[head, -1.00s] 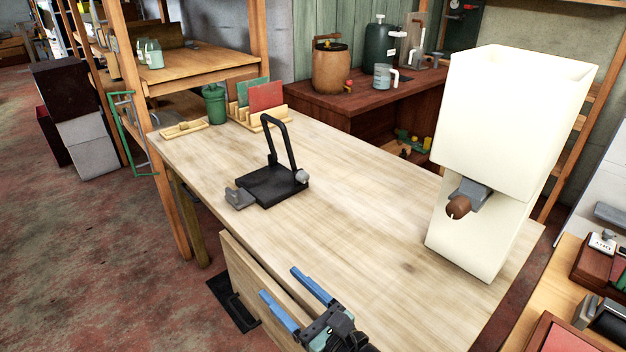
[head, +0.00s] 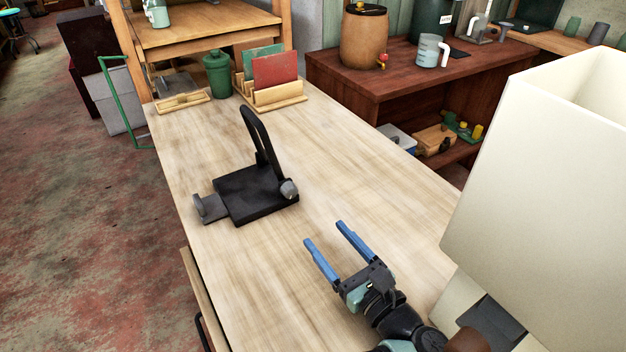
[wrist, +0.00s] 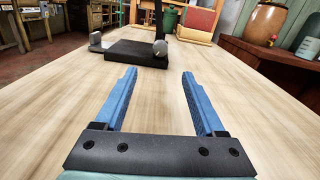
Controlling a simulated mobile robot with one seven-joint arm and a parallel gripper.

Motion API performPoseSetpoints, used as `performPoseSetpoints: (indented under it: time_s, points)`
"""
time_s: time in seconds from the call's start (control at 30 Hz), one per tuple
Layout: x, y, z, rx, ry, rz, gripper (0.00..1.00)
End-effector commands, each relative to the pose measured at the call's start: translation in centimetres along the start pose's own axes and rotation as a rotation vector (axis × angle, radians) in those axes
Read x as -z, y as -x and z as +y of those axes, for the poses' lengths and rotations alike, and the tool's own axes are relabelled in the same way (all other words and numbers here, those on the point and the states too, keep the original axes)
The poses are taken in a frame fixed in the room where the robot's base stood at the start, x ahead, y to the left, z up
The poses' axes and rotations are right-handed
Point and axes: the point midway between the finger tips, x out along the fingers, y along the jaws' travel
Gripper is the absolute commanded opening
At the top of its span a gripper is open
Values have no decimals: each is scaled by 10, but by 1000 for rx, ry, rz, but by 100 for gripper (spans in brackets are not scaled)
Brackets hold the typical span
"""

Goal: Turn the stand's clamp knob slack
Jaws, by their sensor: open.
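The black stand (head: 256,196) sits on the pale wooden table, with an upright loop-shaped arm and a grey foot piece on its left. Its grey round clamp knob (head: 288,189) is on the right side of the base. In the wrist view the knob (wrist: 160,48) shows ahead, at the right end of the stand's base (wrist: 130,55). My gripper (head: 323,241) is open and empty, its blue fingers over the table, to the right of and nearer than the stand, apart from it. The wrist view shows both fingers (wrist: 160,85) spread, with bare tabletop between them.
A large cream box-shaped thing (head: 545,180) stands at right, close to my arm. A green pot (head: 217,73), a wooden rack with red and green boards (head: 275,95) and a small tray (head: 183,102) stand at the table's far end. The tabletop (head: 340,170) between gripper and stand is clear.

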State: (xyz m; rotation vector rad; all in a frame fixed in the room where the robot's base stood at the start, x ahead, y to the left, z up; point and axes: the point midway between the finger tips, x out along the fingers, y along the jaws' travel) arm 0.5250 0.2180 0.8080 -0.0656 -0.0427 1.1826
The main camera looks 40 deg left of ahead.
Motion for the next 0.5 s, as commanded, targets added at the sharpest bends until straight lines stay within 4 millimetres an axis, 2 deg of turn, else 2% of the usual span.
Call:
performPoseSetpoints:
  time_s: [0.13,0.23,0.5]
  points:
    - [0,-8,0,-2,0,-2,72]
    - [1,-22,1,-3,0,-3,72]
    - [1,-78,1,-3,0,-5,72]
